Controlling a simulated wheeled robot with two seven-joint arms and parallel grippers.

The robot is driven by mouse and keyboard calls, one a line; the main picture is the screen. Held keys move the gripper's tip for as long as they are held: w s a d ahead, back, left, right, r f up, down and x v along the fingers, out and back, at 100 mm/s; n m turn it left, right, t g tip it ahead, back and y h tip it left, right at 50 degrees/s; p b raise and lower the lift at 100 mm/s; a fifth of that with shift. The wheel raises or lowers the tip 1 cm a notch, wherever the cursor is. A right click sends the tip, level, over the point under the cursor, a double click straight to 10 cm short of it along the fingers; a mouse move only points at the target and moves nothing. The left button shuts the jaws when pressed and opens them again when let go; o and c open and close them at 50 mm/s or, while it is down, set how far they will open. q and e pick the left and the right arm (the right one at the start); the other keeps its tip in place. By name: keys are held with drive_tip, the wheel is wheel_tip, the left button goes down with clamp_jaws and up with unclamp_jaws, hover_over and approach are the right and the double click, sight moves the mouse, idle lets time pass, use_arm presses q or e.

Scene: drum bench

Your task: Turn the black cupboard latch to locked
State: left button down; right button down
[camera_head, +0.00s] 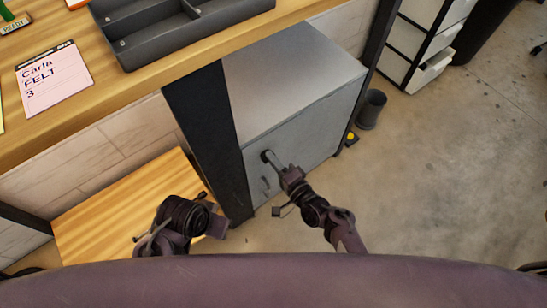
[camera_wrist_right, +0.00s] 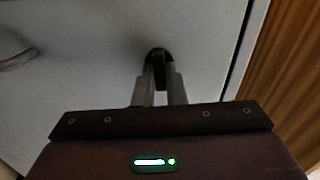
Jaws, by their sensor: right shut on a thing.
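The grey cupboard (camera_head: 305,112) stands under the bench, its front facing me. The black latch (camera_head: 266,155) is on the upper left part of its door. It also shows in the right wrist view (camera_wrist_right: 159,55), a dark knob partly hidden by my fingers. My right gripper (camera_head: 274,161) is at the latch, and in the right wrist view its two fingers (camera_wrist_right: 159,82) are shut on it. Whether the latch is turned cannot be told. My left gripper (camera_head: 217,226) is at the lower left, away from the cupboard; its jaws are not clear.
A door handle (camera_head: 265,183) sits below the latch and shows at the left in the wrist view (camera_wrist_right: 16,52). A dark bench post (camera_head: 210,135) stands just left of the cupboard. A dark bin (camera_head: 371,110) is to the right.

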use_arm(q)
drive_tip(key=shift+s+a+r, duration=0.1)
drive_tip(key=shift+s+a, duration=0.1)
drive_tip(key=shift+a, duration=0.05)
use_arm(e)
drive_tip(key=shift+m, duration=0.5)
drive_tip(key=c, duration=1.5)
unclamp_jaws()
